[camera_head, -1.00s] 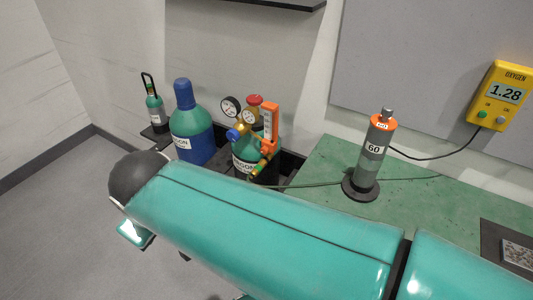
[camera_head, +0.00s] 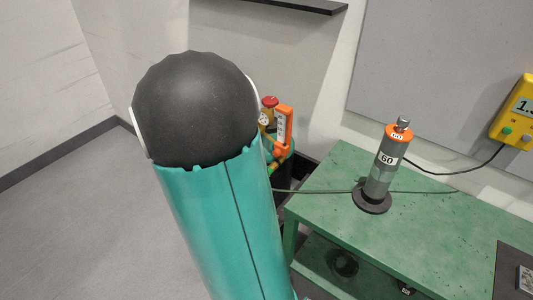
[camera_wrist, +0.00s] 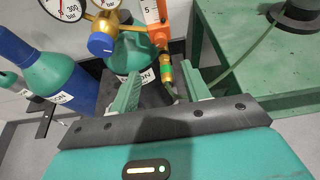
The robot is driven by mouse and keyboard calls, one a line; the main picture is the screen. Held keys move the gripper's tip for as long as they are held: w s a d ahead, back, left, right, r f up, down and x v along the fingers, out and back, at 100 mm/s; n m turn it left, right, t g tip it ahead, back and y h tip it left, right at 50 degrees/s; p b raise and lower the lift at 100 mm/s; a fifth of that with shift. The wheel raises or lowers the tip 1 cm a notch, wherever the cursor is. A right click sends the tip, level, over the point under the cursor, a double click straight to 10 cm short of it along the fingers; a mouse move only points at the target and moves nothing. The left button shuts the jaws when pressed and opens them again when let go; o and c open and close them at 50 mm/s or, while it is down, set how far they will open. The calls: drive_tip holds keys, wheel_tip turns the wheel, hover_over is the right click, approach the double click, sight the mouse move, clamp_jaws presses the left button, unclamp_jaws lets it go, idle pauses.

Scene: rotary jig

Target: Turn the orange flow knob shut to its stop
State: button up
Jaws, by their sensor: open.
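The orange flowmeter (camera_head: 285,122) stands upright on the gas regulator beside the green bench. In the wrist view, its lower orange block (camera_wrist: 160,37) shows near the top, with a green and yellow hose fitting below it. I cannot clearly tell the orange knob from this block. My gripper (camera_wrist: 163,88) is open and empty, its two fingers apart below the flowmeter in the picture. The hose fitting shows between the fingers, and nothing touches them that I can see. In the head view my own arm hides the gripper and most of the cylinders.
A blue regulator knob (camera_wrist: 102,44) and a pressure gauge (camera_wrist: 68,8) sit left of the flowmeter. The green bench (camera_head: 340,165) carries a grey upright tube (camera_head: 383,172) with an orange cap. A thin hose runs across the bench.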

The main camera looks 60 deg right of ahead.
sight(275, 154)
drive_tip(key=x, duration=1.3)
drive_tip(key=c, duration=1)
